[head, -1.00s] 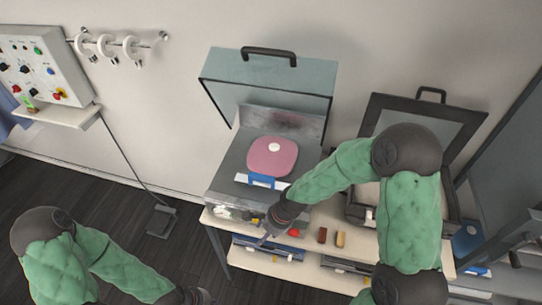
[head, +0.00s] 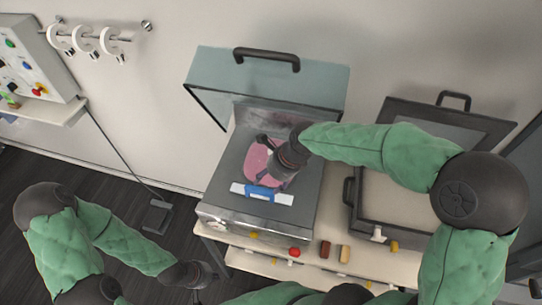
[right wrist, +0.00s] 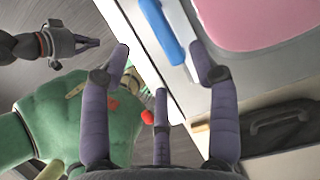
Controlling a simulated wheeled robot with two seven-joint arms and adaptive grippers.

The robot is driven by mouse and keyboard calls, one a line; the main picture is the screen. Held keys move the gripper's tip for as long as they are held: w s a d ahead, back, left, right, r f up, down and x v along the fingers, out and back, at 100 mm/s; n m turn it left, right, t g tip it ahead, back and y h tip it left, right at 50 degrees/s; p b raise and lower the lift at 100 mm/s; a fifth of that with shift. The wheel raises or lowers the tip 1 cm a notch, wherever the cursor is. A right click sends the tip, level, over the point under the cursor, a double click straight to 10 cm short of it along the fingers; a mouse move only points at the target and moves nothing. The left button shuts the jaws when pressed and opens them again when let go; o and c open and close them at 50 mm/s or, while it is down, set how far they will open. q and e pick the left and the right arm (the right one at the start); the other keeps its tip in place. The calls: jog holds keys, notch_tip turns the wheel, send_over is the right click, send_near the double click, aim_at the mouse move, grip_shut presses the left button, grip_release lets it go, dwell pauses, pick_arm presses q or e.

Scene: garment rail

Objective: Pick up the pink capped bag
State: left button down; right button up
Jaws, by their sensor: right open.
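The pink bag (head: 254,160) lies flat in the open grey case. My right gripper (head: 268,165) is over it in the head view and hides part of the bag and its white cap. In the right wrist view, the rounded pink bag (right wrist: 262,18) is at the top right, beyond the spread fingers of my right gripper (right wrist: 160,60). Those fingers hold nothing. I cannot tell how high they are above the bag. My left gripper (head: 203,276) is low at the front, away from the case; its fingers (right wrist: 90,43) are too small to judge.
A blue piece on a white strip (head: 282,198) lies in front of the bag. The case's raised lid (head: 265,78) stands behind. A second open case (head: 400,205) is to the right. A red knob (head: 294,252) and small blocks (head: 325,248) sit along the table's front.

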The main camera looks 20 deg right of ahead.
aim_at(261, 190)
jog(key=x, duration=0.4)
jog(key=shift+s, duration=0.2)
jog(key=shift+w+a+f, duration=0.1)
jog(key=shift+w+f, duration=0.15)
jog(key=shift+f, duration=0.25)
jog(key=shift+a+f+b, duration=0.15)
jog(key=shift+f+b, duration=0.2)
jog(key=shift+f, duration=0.1)
jog(key=x, duration=0.4)
jog(key=shift+f+b, duration=0.15)
jog(key=shift+b, duration=0.15)
grip_shut()
